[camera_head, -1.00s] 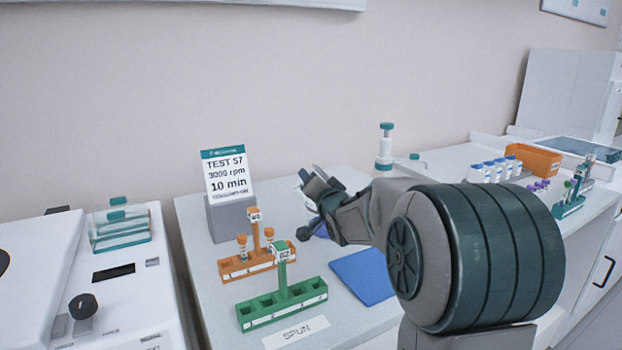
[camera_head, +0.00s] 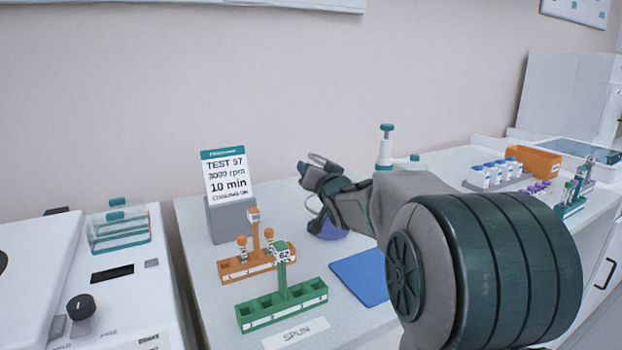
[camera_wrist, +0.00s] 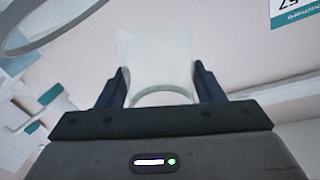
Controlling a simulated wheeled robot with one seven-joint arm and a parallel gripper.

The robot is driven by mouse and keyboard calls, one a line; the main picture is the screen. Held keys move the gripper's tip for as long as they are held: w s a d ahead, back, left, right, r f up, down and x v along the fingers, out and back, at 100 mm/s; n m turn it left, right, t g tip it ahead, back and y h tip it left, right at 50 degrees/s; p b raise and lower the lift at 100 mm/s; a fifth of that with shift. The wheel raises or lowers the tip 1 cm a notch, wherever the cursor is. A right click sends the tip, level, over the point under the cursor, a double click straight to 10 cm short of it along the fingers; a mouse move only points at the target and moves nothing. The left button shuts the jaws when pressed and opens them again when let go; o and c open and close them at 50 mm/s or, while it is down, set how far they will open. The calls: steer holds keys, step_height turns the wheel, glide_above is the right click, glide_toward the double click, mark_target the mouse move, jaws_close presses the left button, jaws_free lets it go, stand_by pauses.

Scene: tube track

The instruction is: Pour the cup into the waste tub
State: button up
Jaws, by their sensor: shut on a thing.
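A pale translucent cup (camera_wrist: 155,58) is between the two dark fingers of my gripper (camera_wrist: 160,85) in the wrist view; they are shut on it. What is inside the cup cannot be made out. In the head view my gripper (camera_head: 320,172) is above the bench, right of the sign, and the cup is hard to make out there. A curved grey rim (camera_wrist: 60,30) crosses the upper left of the wrist view. The wrist view is strongly tilted.
An orange rack (camera_head: 262,262) and a green rack (camera_head: 285,306) stand left of my arm. A blue mat (camera_head: 362,277) lies below it. A sign (camera_head: 227,177) stands at the back. A white bottle with a teal top (camera_head: 385,150) stands behind my arm.

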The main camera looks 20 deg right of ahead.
steer(key=shift+a+f+n+b, duration=0.25)
steer(key=shift+n+b, duration=0.25)
steer(key=shift+b, duration=0.6)
steer(key=a+n+b, duration=0.2)
steer(key=b, duration=0.3)
steer(key=shift+n, duration=0.4)
steer(key=shift+a+n+b, duration=0.15)
steer(key=shift+n+b, duration=0.15)
steer(key=shift+b, duration=0.4)
steer(key=shift+a+r, duration=0.1)
steer(key=shift+r, duration=0.15)
steer(key=shift+a, duration=0.1)
